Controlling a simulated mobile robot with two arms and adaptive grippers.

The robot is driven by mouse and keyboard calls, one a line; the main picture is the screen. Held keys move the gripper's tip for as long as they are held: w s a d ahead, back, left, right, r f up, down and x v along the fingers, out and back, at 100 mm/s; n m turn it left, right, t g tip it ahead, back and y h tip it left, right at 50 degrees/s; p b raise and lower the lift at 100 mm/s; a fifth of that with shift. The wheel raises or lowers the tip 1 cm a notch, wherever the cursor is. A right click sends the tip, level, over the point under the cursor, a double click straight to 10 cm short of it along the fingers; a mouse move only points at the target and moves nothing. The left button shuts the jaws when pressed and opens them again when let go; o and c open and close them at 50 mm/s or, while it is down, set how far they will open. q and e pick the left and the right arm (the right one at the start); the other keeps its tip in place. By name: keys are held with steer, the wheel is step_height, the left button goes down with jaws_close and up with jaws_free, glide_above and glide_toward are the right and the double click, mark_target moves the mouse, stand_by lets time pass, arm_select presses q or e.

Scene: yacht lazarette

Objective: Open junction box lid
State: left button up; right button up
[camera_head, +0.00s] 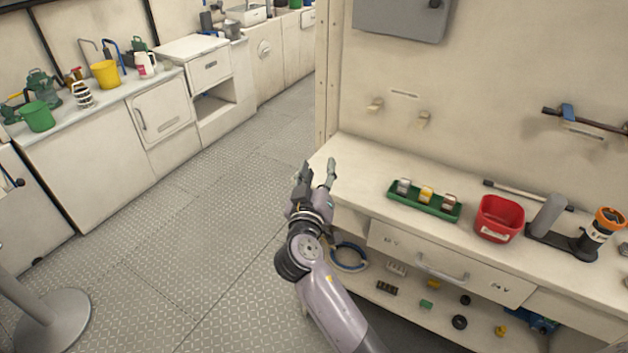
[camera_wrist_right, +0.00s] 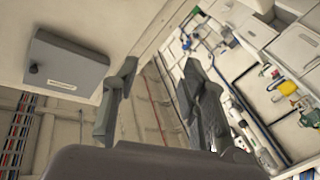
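The junction box (camera_head: 402,16) is a grey box on the cream wall at the top of the head view, cut off by the top edge. A dark knob (camera_head: 435,4) sits near its upper right. In the right wrist view the whole box (camera_wrist_right: 65,66) shows at the left, with its lid shut, the knob (camera_wrist_right: 34,68) and a pale label. My right gripper (camera_head: 318,165) is open and empty, below and left of the box, by the bench's left end. Its fingers also show in the wrist view (camera_wrist_right: 158,80), apart from the box. My left gripper is not seen.
The workbench (camera_head: 360,165) holds a green tray (camera_head: 424,207) with small items, a red bin (camera_head: 499,218), and an orange-topped container (camera_head: 603,228). A drawer (camera_head: 450,268) and a cluttered shelf are below. Clear metal floor (camera_head: 190,220) lies left; a counter (camera_head: 90,118) stands beyond.

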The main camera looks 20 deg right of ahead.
steer(key=shift+a+f+y, duration=0.2)
steer(key=shift+f+y, duration=0.1)
steer(key=shift+f, duration=0.6)
